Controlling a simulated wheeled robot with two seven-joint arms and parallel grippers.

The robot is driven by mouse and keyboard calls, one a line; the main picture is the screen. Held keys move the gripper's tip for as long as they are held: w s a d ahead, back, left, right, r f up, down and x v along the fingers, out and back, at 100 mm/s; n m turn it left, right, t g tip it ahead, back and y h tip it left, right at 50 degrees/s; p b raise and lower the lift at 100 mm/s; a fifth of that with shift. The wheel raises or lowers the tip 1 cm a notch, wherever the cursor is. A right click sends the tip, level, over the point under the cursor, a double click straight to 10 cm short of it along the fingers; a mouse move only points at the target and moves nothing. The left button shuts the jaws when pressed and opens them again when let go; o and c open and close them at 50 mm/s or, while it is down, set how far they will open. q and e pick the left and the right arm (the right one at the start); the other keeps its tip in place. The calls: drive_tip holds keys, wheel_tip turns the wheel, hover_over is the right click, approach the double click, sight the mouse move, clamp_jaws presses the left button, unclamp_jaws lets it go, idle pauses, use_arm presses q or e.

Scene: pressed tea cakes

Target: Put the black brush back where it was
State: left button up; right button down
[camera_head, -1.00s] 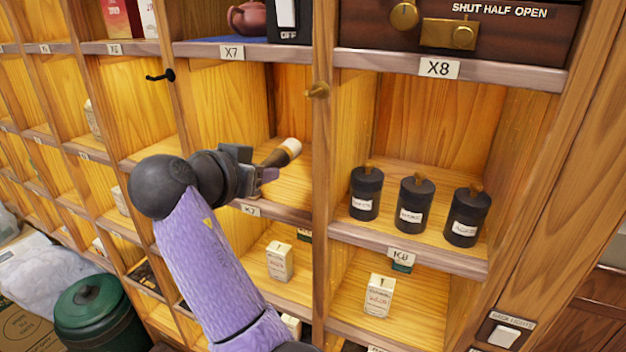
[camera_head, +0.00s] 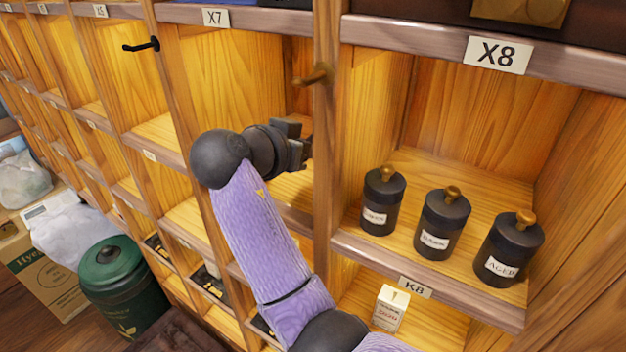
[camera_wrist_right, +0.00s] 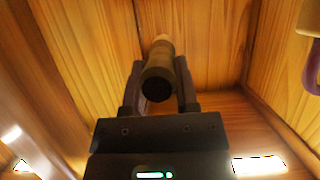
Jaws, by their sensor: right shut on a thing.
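My right gripper (camera_head: 300,148) reaches into the compartment under the X7 label (camera_head: 215,17). In the wrist view it (camera_wrist_right: 160,72) is shut on a brush (camera_wrist_right: 158,78), whose dark round end faces the camera and whose paler end points away. The brush is hidden in the head view. A black hook (camera_head: 142,45) sticks out from the divider left of this compartment and holds nothing. A brass hook (camera_head: 312,78) on the divider to the right is also bare. My left gripper is not in view.
Several lidded black canisters, one of them at the left (camera_head: 382,200), stand in the compartment under X8 (camera_head: 497,55). A small white box (camera_head: 390,307) sits below them. A green bin (camera_head: 118,285) stands on the floor at left. Wooden dividers border the gripper's compartment.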

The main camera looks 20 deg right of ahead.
sight(306, 194)
wheel_tip(306, 194, down, 6)
drive_tip(key=shift+f+p, duration=0.25)
drive_tip(key=shift+p, duration=0.4)
drive_tip(key=shift+f, duration=0.25)
drive_tip(key=c, duration=0.8)
unclamp_jaws()
drive_tip(key=shift+f, duration=0.1)
drive_tip(key=o, duration=0.4)
drive_tip(key=shift+o, duration=0.2)
